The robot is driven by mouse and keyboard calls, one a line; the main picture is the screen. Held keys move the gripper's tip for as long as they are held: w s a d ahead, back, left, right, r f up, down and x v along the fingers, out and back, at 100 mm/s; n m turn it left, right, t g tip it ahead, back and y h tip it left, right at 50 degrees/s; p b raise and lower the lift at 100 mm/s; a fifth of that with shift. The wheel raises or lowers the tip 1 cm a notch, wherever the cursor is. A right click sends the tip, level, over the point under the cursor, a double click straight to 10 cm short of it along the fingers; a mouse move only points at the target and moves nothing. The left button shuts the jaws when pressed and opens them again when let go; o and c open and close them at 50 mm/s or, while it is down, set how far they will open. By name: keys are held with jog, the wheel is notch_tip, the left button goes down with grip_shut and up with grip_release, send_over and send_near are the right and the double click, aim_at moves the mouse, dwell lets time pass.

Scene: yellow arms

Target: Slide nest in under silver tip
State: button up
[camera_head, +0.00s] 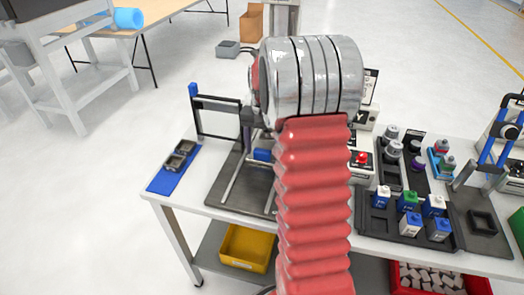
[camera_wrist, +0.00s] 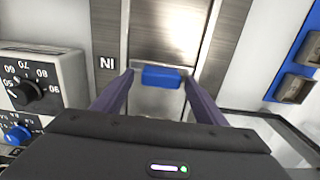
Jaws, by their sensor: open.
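A small blue block (camera_wrist: 161,77) sits across a bright steel slide (camera_wrist: 160,108) in the wrist view, which looks like the nest's handle. My gripper (camera_wrist: 158,80) is open, with one dark finger on each side of the block and a small gap showing at each side. In the head view the blue block (camera_head: 262,155) is on a dark base plate (camera_head: 247,188) with pale rails. My red-sleeved arm hides much of this fixture and most of my gripper. I cannot make out the silver tip or the nest's seat.
A blue mat (camera_head: 160,186) with two grey holders lies left of the fixture. A dial box (camera_wrist: 45,75) stands close on the left in the wrist view. A dark tray (camera_head: 378,222) with several small bottles is at the right. A yellow bin (camera_head: 246,248) sits below.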

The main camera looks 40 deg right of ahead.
notch_tip(320, 180, up, 13)
dwell(0.5)
jog(key=shift+f, duration=0.1)
dwell(0.4)
jog(key=s+a+r+n+t, duration=0.1)
jog(key=s+a+n, duration=0.4)
jog(key=s+a, duration=0.5)
jog(key=s+a+r+n+t, duration=0.1)
jog(key=s+a+n+t, duration=0.3)
jog(key=s+a, duration=0.7)
jog(key=a+n, duration=0.1)
jog(key=a, duration=0.5)
jog(key=shift+s+a+t, duration=0.15)
jog(key=shift+a+t, duration=0.1)
jog(key=shift+t, duration=0.05)
dwell(0.5)
